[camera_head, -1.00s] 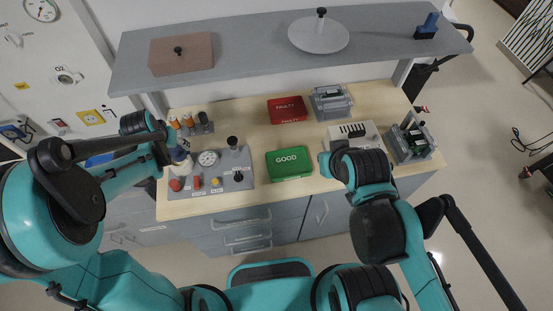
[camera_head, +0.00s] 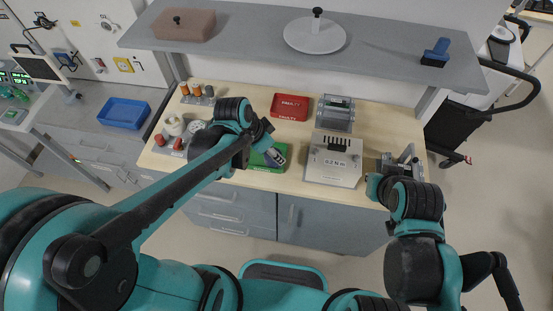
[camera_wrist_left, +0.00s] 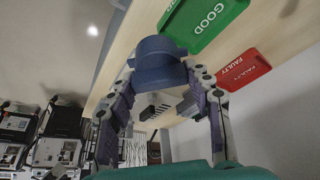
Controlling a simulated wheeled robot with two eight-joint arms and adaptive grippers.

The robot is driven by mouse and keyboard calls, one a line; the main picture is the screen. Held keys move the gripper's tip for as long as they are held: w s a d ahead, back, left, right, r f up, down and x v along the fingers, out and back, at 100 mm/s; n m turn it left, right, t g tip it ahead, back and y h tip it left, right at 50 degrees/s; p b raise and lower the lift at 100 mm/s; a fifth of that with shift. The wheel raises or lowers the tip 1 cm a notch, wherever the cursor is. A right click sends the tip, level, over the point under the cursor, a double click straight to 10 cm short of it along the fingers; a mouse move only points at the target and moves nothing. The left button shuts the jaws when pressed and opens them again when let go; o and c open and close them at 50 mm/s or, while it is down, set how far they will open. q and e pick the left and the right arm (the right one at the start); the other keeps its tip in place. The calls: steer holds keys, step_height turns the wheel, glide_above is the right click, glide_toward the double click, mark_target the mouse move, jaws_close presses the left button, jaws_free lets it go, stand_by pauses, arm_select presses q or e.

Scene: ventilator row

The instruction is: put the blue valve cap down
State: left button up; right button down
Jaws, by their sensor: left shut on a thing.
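My left gripper (camera_head: 274,152) is over the green GOOD tray (camera_head: 262,168), which the arm partly covers in the head view. In the left wrist view, my left gripper (camera_wrist_left: 165,105) is shut on the blue valve cap (camera_wrist_left: 160,62), with a finger on each side of it. The cap is hard to make out in the head view. The green tray (camera_wrist_left: 207,22) and the red FAULTY tray (camera_wrist_left: 244,70) also show in the wrist view. My right gripper (camera_head: 376,184) is at the bench's right end, its fingers largely hidden by its wrist.
The red tray (camera_head: 290,106) lies behind the green one. A grey torque box (camera_head: 334,160) stands right of it, with a clear-sided fixture (camera_head: 336,114) behind. A second fixture (camera_head: 408,162) is beside my right gripper. A grey shelf (camera_head: 250,46) overhangs the back.

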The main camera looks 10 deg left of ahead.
arm_select(q)
steer(key=shift+w+a+f+b, duration=0.7)
steer(key=shift+w+a+f, duration=0.7)
steer(key=shift+f, duration=0.45)
steer(key=shift+w+a+f+b, duration=0.65)
steer(key=shift+w+a+f, duration=0.7)
steer(key=shift+f, duration=0.5)
steer(key=shift+w+a+f+b, duration=0.7)
steer(key=shift+w+a+f, duration=0.65)
steer(key=shift+f, duration=0.5)
steer(key=shift+d, duration=0.1)
steer(key=shift+f+b, duration=0.6)
steer(key=shift+b, duration=0.05)
steer(key=o, duration=1)
steer(key=shift+r, duration=0.1)
